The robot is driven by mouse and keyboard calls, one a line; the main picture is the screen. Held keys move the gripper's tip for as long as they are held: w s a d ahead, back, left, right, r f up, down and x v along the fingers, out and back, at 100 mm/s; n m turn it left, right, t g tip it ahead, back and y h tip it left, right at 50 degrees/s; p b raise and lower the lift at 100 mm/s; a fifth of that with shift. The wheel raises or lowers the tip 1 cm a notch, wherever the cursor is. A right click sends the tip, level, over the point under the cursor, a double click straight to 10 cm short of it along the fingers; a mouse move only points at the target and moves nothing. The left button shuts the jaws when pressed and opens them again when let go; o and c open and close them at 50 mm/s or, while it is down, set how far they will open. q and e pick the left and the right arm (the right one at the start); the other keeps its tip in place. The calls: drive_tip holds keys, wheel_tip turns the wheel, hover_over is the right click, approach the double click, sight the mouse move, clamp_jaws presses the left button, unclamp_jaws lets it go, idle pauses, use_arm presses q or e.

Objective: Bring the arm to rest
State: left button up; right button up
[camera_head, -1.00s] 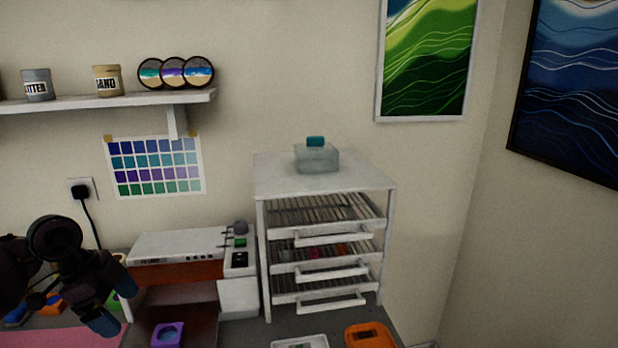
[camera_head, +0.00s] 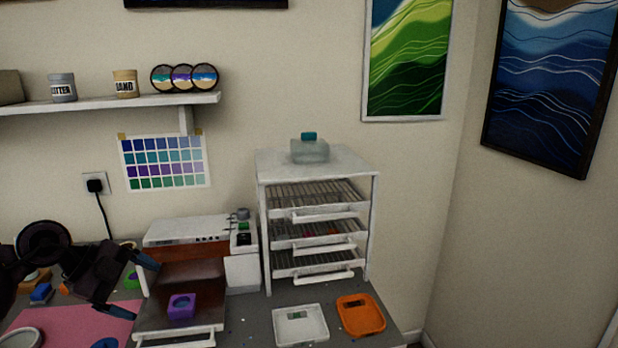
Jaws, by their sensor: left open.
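My left gripper (camera_head: 136,287) is at the lower left, held in front of the workbench. Its two dark fingers with blue-grey tips stand apart, with nothing between them. It hangs above the pink mat (camera_head: 62,322), just left of the white machine with the brown front (camera_head: 188,229). My right gripper is not in view.
A purple mould (camera_head: 182,309) sits on the machine's pulled-out tray. A white drawer rack (camera_head: 371,225) carries a clear container with a teal lid (camera_head: 309,150). A wall shelf (camera_head: 120,105) is above.

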use_arm(q)
drive_tip(key=w+d+r+m+t+h, duration=0.1)
drive_tip(key=w+d+r+t+h, duration=0.2)
drive_tip(key=d+r+t+h, duration=0.45)
drive_tip(key=s+a+f+n+t+y, duration=0.1)
drive_tip(key=s+a+f+n+y, duration=0.1)
drive_tip(key=f+n+y, duration=0.2)
drive_tip(key=s+a+f+n+t+y, duration=0.1)
drive_tip(key=f+n+y, duration=0.4)
drive_tip(key=f, duration=0.6)
drive_tip(key=s+a+f+n+t+y, duration=0.2)
drive_tip(key=s+f+n+t+y, duration=0.1)
drive_tip(key=f+n, duration=0.3)
drive_tip(key=shift+s+a+f+y, duration=0.2)
drive_tip(key=shift+f+y, duration=0.25)
drive_tip(key=shift+f, duration=0.2)
drive_tip(key=shift+s+a+f+y, duration=0.15)
drive_tip(key=shift+f+y, duration=0.25)
drive_tip(key=shift+f, duration=0.2)
drive_tip(key=s+d+f+n+g+y, duration=0.2)
drive_tip(key=s+f+n+g, duration=0.2)
drive_tip(key=s+f, duration=1.1)
drive_tip(key=s+n, duration=0.2)
drive_tip(key=n, duration=0.1)
drive_tip(key=shift+s+d, duration=0.4)
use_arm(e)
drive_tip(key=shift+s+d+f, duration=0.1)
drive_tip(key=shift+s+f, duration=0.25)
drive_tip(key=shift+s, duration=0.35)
